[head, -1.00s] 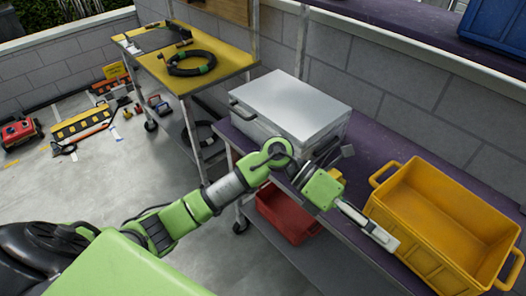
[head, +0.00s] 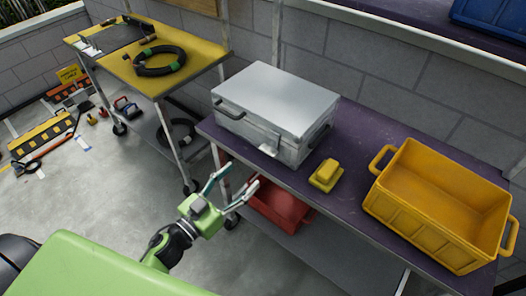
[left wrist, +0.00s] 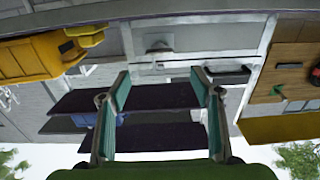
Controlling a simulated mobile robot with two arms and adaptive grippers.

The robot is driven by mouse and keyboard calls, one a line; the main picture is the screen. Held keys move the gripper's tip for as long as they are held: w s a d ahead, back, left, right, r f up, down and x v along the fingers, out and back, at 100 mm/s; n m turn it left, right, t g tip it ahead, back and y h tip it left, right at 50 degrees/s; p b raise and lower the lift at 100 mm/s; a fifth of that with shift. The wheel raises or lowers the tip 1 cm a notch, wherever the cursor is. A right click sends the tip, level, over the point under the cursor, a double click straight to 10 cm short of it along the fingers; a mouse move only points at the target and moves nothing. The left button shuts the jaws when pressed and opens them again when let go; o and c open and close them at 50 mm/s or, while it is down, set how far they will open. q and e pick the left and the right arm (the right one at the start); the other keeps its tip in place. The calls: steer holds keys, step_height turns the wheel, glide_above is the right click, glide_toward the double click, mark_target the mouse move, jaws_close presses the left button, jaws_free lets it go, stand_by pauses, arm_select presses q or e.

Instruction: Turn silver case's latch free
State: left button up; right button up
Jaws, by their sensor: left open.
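The silver case (head: 285,92) lies shut on the purple-topped bench, with a dark handle on its left side. Its latch (head: 271,143) is a small grey part on the front face; whether it is fastened is too small to tell. The front face shows upside down in the left wrist view, with the latch (left wrist: 158,45) near the top middle. My left gripper (head: 242,174) is open and empty, in front of the bench edge, with its fingers towards the case's front. It touches neither case nor latch. My right gripper is not in view.
A yellow block (head: 325,175) sits on the bench (head: 345,140) right of the case, and a yellow bin (head: 440,205) stands further right. A red bin (head: 280,207) is on the lower shelf. A yellow-topped cart (head: 195,45) stands left.

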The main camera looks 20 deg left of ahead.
mark_target(266, 153)
arm_select(q)
steer(key=p+x, duration=0.1)
steer(key=x, duration=0.9)
steer(key=shift+w+p, duration=0.15)
steer(key=shift+p, duration=0.15)
steer(key=shift+w+d, duration=0.3)
steer(key=shift+w, duration=0.35)
steer(key=c, duration=1.1)
